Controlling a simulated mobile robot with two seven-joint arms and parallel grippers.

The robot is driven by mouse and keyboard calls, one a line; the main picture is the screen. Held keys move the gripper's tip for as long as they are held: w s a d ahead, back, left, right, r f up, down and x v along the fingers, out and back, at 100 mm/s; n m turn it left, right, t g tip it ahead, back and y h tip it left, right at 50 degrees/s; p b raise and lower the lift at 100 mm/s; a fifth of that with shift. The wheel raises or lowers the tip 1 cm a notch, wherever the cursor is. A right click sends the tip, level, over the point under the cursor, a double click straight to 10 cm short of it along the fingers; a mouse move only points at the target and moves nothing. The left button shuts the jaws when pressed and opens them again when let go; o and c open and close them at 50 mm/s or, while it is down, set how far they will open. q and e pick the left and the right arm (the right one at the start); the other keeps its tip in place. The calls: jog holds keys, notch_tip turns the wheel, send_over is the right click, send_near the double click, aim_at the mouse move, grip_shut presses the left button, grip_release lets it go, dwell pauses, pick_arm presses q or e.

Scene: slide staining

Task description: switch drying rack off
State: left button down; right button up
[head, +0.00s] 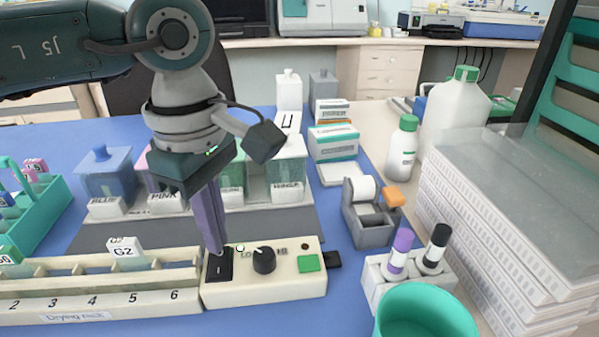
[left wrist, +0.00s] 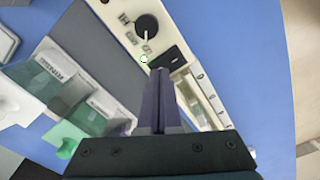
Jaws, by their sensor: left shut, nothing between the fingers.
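The drying rack (head: 100,310) is a long cream rack with numbered slots and a "Drying rack" label, at the lower left of the head view. Its cream control box (head: 285,287) joins its right end, with a black rocker switch (head: 219,265), a black dial (head: 264,260) and a green button (head: 308,263). The rocker switch (left wrist: 168,58) and dial (left wrist: 146,25) also show in the left wrist view. My left gripper (head: 216,250) is shut and empty, pointing down, with its tips at the rocker switch; I cannot tell whether they touch. My right gripper is not in view.
Staining jars (head: 105,170) stand on a grey tray behind the rack. A slide labelled G2 (head: 124,247) stands in the rack. A tape dispenser (head: 370,225), a marker holder (head: 375,277) and a teal cup (head: 425,312) are to the right.

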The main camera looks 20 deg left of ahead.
pick_arm(q)
jog(key=shift+f+b, duration=0.5)
jog(key=shift+f, duration=0.1)
jog(key=shift+r, duration=0.1)
jog(key=shift+r+p, duration=2.6)
jog(key=shift+r, duration=0.85)
